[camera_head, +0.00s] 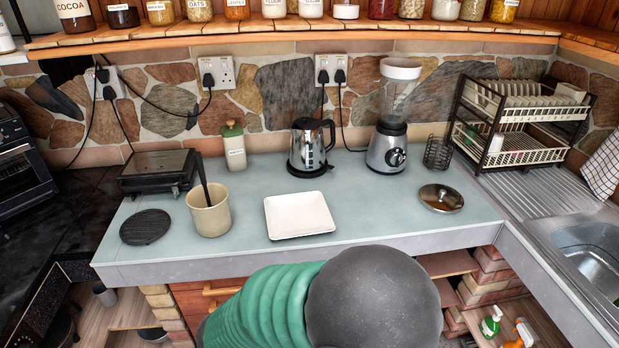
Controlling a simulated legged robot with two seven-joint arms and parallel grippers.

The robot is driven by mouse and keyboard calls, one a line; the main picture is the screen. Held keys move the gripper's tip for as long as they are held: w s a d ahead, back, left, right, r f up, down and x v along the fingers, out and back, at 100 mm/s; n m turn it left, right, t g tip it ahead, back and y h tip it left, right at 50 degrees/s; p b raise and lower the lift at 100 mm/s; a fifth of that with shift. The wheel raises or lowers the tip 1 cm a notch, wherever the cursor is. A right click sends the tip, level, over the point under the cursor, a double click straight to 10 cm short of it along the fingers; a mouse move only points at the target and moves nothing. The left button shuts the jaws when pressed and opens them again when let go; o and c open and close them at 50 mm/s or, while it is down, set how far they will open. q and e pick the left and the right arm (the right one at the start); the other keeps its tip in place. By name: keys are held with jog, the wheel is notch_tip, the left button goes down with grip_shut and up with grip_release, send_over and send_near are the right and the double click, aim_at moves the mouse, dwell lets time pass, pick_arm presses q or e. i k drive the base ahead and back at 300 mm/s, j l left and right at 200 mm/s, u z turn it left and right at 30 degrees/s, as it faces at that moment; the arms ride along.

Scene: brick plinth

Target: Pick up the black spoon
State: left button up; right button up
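A black utensil handle (203,178), likely the black spoon, leans in a beige pot (209,215) on the left part of the counter. Its upper end points up and to the left. Its lower end is hidden inside the pot, so I cannot see the bowl of a spoon. Neither of my grippers is in view. A green ribbed part of mine with a dark grey ball shows at the bottom middle, in front of the counter edge.
A dark round trivet (145,227) and a black grill (158,171) are left of the pot. A white square plate (299,216) lies to its right. A green-lidded jar (234,148), kettle (310,146) and blender (388,140) stand behind. A metal lid (441,198) lies at right.

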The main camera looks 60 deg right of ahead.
aim_at(197, 155)
jog(key=z, duration=1.25)
jog(key=u, duration=1.7)
jog(key=z, duration=1.7)
jog(key=i+j, duration=0.6)
jog(key=j, duration=0.1)
